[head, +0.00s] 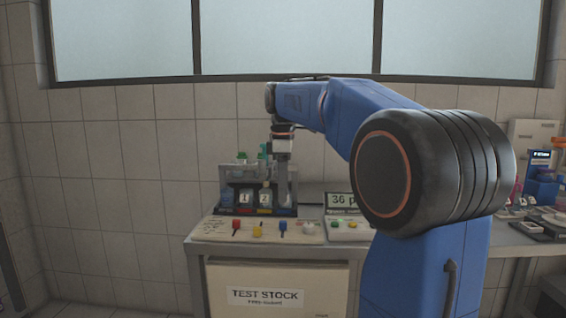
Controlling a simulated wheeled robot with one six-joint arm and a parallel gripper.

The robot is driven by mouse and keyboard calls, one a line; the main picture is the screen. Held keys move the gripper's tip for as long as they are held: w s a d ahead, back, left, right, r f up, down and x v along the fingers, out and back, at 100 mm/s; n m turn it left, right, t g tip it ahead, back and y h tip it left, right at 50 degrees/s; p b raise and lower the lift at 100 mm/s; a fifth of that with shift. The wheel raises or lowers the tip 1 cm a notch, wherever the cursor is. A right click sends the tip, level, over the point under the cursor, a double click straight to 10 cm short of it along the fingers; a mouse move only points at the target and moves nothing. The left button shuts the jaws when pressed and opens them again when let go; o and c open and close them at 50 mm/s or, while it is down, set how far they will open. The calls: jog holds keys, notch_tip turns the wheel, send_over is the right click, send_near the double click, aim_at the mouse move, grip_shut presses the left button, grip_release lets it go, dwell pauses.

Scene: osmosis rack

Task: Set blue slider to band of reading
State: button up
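A pale slider panel (212,232) stands on the front of the bench. It carries a red slider (236,224), a yellow slider (257,231), the blue slider (283,226) and a white round knob (308,227). The blue slider is right of the yellow one; its scale marks are too small to read. A display (341,200) to the right shows "36 p", its right side hidden by my arm. My gripper (284,158) points down over the right part of the bottle rack, above and behind the blue slider. Its fingers are too small to tell open from shut.
The dark rack (285,212) behind the panel holds bottles labelled 1 (246,197) and 2 (265,197). A box with green and yellow buttons (350,233) stands right of the panel. A "TEST STOCK" cabinet (278,275) is below. More equipment crowds the far right bench.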

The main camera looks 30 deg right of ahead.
notch_tip(320, 180, up, 9)
jog(key=shift+f, duration=0.2)
dwell(0.6)
